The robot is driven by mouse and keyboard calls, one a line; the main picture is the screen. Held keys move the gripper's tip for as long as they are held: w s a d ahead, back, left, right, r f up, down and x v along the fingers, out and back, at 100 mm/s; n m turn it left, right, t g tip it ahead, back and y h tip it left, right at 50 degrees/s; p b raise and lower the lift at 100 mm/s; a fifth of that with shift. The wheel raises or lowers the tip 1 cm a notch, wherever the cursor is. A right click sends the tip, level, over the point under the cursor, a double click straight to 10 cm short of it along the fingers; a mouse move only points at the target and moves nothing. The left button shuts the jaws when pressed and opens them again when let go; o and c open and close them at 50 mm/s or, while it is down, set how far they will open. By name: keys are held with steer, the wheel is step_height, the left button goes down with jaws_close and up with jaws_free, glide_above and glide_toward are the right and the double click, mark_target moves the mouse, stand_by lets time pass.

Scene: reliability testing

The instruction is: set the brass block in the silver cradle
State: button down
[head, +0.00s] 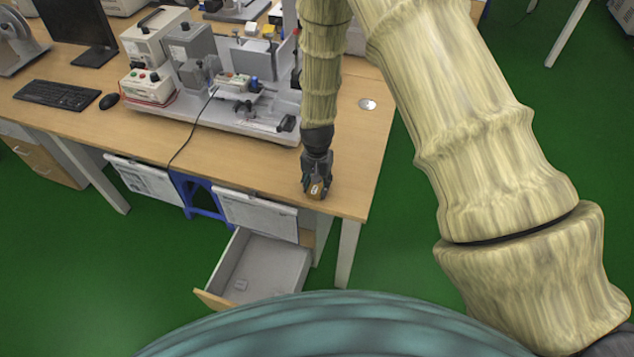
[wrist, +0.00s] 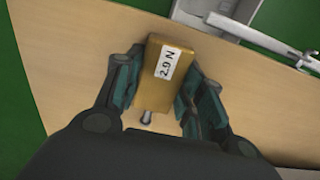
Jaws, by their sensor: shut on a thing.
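The brass block (head: 316,190) is in my gripper (head: 317,182), low over the front right part of the wooden table. In the wrist view the gold-coloured block (wrist: 157,90) has a white label reading "2.9 N" and sits between the two fingers of my gripper (wrist: 155,92). A small silver peg (wrist: 147,118) shows at its near end. I cannot tell whether the block touches the table. I cannot make out the silver cradle for certain in either view.
A test machine (head: 262,118) on a grey base stands left of my gripper. A keyboard (head: 56,95) and mouse (head: 109,101) lie far left. The table's right side is mostly clear.

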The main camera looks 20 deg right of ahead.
steer(key=shift+f, duration=0.1)
steer(key=c, duration=0.9)
jaws_free()
steer(key=shift+r, duration=0.25)
